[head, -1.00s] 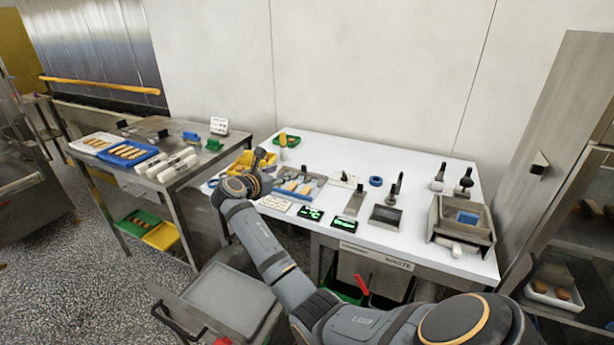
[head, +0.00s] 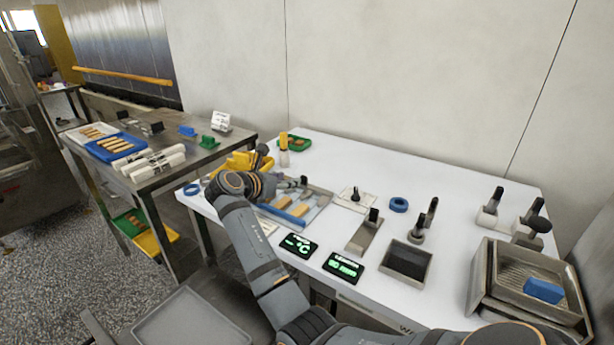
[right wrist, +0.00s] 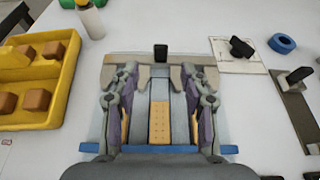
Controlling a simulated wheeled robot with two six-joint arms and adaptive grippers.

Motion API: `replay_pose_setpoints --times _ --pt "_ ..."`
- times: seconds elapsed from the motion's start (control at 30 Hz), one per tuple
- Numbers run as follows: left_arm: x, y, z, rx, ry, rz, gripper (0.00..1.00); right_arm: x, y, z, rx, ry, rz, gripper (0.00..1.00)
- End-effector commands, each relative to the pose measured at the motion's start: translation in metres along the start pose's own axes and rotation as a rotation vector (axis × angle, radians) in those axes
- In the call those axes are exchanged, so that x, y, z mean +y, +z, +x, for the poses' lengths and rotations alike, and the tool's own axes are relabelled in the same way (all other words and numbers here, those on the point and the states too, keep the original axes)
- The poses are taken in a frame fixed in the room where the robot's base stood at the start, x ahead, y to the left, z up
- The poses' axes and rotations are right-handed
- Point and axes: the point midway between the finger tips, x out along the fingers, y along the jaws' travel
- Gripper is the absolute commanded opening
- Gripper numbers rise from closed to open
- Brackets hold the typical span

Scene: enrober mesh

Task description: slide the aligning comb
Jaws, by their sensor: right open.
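The aligning comb (right wrist: 119,57) looks like a pale bar with an upright black handle (right wrist: 160,53), lying across the far end of a grey tray in the right wrist view. My right gripper (right wrist: 160,80) is open, its two fingers spread over the tray and pointing at the bar, one on each side of the handle's line. I cannot tell whether the fingertips touch the bar. A tan wafer (right wrist: 160,123) lies between the fingers. In the head view my right gripper (head: 290,184) is at the tray (head: 322,212), and my wrist hides its left part. My left gripper is out of view.
A yellow bin (right wrist: 62,95) of brown blocks stands left of the tray, with a bottle (right wrist: 90,20) behind. To the right are a white plate with a black knob (head: 355,196), a blue ring (head: 398,204) and a scraper (head: 364,234). Two displays (head: 343,265) lie in front.

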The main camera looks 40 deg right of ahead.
Motion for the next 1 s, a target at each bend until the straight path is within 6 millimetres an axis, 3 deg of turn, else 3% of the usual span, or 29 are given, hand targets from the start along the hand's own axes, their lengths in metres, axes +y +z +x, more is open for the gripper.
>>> replay_pose_setpoints --times 0.3,0.5,0.83,1.0 --pt "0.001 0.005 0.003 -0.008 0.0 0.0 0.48 -0.002 0.001 0.066 -0.004 -0.005 -0.002 0.45" --pt "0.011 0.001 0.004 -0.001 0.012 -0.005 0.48 -0.001 0.001 0.092 -0.002 -0.003 0.0 0.45" --pt "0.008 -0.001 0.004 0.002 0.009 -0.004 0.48 -0.001 0.0 0.098 -0.001 -0.001 0.001 0.45" --pt "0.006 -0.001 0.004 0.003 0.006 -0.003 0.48 -0.001 0.0 0.097 -0.001 -0.002 0.001 0.24"
